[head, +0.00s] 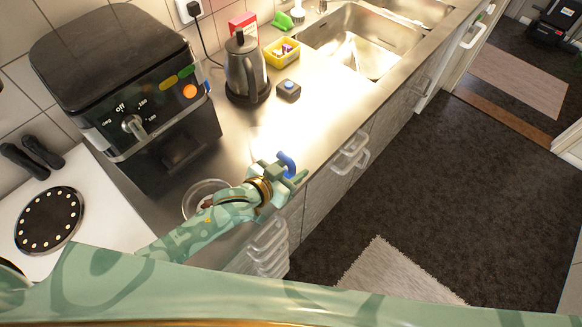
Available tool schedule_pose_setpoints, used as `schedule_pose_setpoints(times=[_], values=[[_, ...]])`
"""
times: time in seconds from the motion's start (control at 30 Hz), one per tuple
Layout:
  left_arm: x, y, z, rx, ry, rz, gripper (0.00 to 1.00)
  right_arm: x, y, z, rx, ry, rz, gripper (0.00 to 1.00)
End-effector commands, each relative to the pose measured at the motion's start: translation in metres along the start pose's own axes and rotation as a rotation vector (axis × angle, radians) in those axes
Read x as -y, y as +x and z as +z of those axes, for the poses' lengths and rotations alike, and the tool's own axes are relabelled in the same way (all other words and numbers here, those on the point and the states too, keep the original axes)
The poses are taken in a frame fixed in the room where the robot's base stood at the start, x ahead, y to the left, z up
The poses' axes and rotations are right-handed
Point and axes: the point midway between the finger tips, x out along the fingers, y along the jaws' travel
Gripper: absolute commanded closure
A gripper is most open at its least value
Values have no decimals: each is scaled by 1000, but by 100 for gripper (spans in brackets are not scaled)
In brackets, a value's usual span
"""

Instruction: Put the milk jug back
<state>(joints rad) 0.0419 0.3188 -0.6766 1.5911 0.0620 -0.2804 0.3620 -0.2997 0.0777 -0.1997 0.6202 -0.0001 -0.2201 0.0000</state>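My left gripper (291,176) is above the front edge of the metal counter, right of the black oven-like appliance. A small blue curved piece (287,161) shows right at its fingers. I cannot tell whether this is part of the milk jug, or whether the fingers are closed on it. No whole milk jug can be made out. A clear round glass dish (203,190) stands on the counter, partly hidden behind my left forearm. My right gripper is not in view.
The black appliance (118,70) stands at the left, beside a white hob (88,205). A kettle (244,68), a small dark box with a blue button (288,90), a yellow tub (281,54) and a sink (362,42) are farther back. The counter between is clear.

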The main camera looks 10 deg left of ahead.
Motion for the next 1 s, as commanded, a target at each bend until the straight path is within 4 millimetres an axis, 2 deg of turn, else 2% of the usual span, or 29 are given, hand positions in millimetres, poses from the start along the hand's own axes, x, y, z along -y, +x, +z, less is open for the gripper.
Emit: schedule_pose_setpoints(times=[0.27, 0.33, 0.47, 0.73, 0.9, 1.0], values=[[0, -1, -2, 0, 1, 0, 59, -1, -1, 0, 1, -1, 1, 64], [0, -7, -2, 1, 0, 0, 59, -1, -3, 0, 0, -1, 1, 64], [0, -31, -3, 2, 0, 0, 59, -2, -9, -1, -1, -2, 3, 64], [0, -93, -2, 3, 0, 1, 59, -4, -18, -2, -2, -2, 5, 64], [0, -116, -2, 1, 0, 0, 59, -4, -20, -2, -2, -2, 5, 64], [0, -120, -2, 0, 0, 0, 59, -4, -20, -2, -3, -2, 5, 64]])
